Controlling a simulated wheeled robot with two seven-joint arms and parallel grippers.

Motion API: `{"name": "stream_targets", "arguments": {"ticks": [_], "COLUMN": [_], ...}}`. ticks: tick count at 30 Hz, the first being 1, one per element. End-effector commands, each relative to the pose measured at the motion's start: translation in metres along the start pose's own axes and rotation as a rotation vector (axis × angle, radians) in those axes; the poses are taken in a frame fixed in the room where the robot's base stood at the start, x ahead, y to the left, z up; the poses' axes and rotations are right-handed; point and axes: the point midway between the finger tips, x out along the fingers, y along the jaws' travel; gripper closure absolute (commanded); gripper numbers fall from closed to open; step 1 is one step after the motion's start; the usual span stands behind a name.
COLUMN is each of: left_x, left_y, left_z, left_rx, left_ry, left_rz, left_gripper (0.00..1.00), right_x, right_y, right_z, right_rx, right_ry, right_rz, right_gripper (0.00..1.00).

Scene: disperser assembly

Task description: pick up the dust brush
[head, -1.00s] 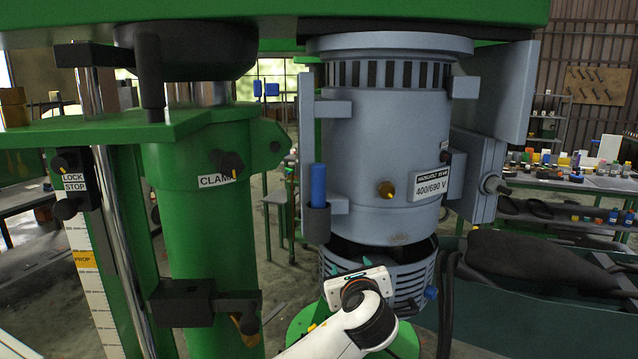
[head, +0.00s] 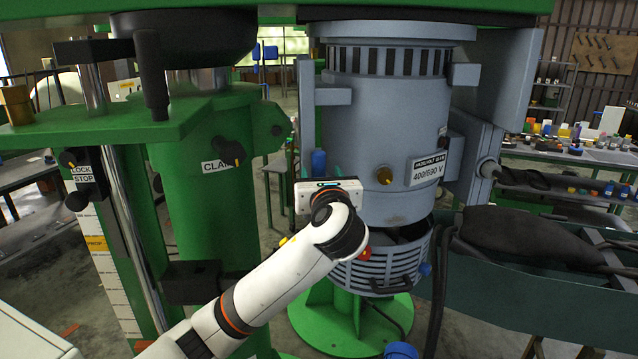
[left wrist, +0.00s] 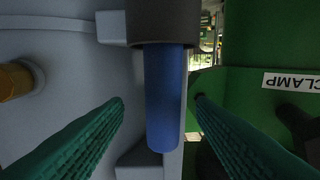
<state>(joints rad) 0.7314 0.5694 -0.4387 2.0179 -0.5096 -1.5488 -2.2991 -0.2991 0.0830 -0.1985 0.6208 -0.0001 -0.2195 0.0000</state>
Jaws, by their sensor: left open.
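The dust brush shows as a blue handle (head: 318,162) at the left side of the grey motor housing (head: 385,135). In the left wrist view the blue handle (left wrist: 165,105) stands in a dark cup holder (left wrist: 163,22), which hides its other end. My left gripper (head: 328,190) is at the holder, and its body covers the holder in the head view. In the left wrist view the green ribbed fingers (left wrist: 159,100) are open, one on each side of the handle, with a visible gap to both. My right gripper is not in view.
The green column with the CLAMP knob (head: 232,152) stands left of the handle. A grey bracket (head: 328,96) juts from the housing above my gripper. A slatted grey ring (head: 372,268) is below the housing. A dark bag (head: 530,240) lies on the right.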

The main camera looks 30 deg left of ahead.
Motion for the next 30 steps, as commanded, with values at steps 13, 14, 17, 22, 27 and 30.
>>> {"name": "stream_targets", "arguments": {"ticks": [13,14,17,22,27,30], "left_x": [0.034,0.034,0.034,0.034,0.034,0.034], "left_y": [-0.002,-0.002,-0.002,-0.002,-0.002,-0.002], "left_z": [-0.004,-0.004,-0.004,-0.004,-0.004,-0.004], "left_rx": [0.000,0.000,0.000,0.000,-0.001,-0.001], "left_ry": [-0.001,-0.001,-0.001,-0.001,0.000,0.000], "left_rz": [-0.001,-0.001,-0.001,-0.001,-0.001,-0.001], "left_gripper": [0.48,0.48,0.58,0.86,0.97,0.97], "right_x": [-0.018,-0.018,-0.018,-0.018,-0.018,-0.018], "right_y": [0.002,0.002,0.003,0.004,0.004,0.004], "right_z": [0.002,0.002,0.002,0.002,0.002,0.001], "right_rx": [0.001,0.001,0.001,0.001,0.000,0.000], "right_ry": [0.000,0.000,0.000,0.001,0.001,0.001], "right_rz": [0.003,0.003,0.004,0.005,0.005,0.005], "right_gripper": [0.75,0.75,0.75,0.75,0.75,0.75]}}
